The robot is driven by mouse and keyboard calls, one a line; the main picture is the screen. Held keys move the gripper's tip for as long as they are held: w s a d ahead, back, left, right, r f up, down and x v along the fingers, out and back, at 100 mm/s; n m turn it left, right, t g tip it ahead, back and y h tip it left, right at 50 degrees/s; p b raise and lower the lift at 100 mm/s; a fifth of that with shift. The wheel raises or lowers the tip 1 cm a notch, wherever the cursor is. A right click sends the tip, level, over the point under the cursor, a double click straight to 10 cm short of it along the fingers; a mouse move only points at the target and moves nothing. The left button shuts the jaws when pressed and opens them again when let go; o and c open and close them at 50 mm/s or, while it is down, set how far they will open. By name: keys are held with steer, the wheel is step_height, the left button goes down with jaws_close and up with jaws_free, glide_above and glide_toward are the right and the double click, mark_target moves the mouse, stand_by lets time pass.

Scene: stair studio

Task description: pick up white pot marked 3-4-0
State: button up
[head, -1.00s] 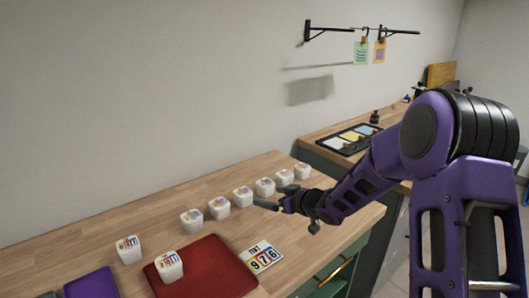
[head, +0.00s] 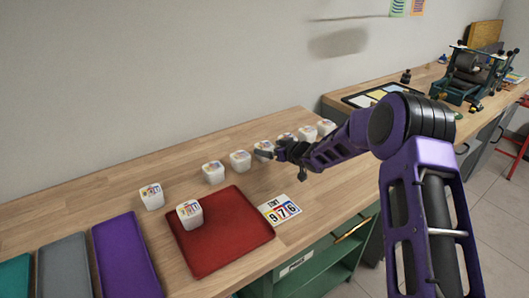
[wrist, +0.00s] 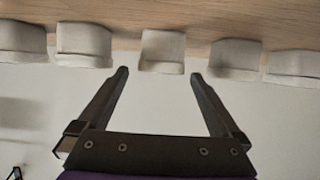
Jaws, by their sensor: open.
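Several white pots with coloured marks stand in a row on the wooden counter, among them a left pot (head: 151,196), a middle pot (head: 213,171) and a pot further right (head: 240,160). Another white pot (head: 189,215) stands on the red tray. The marks are too small to read, so I cannot tell which pot is 3-4-0. My gripper (head: 268,154) is open and empty by the right part of the row, partly hiding pots there. In the wrist view, my gripper's fingers (wrist: 159,74) point toward a white pot (wrist: 162,50), with other pots at either side.
Purple (head: 125,255), grey (head: 63,268) and teal trays lie at left. A machine (head: 468,75) stands on the far counter. Bare counter (head: 75,215) lies behind the trays.

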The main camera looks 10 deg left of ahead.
mark_target(266, 147)
steer(key=x, duration=0.4)
steer(key=shift+s+f, duration=0.1)
steer(key=shift+f, duration=0.05)
steer(key=shift+c, duration=0.2)
steer(key=c, duration=1.4)
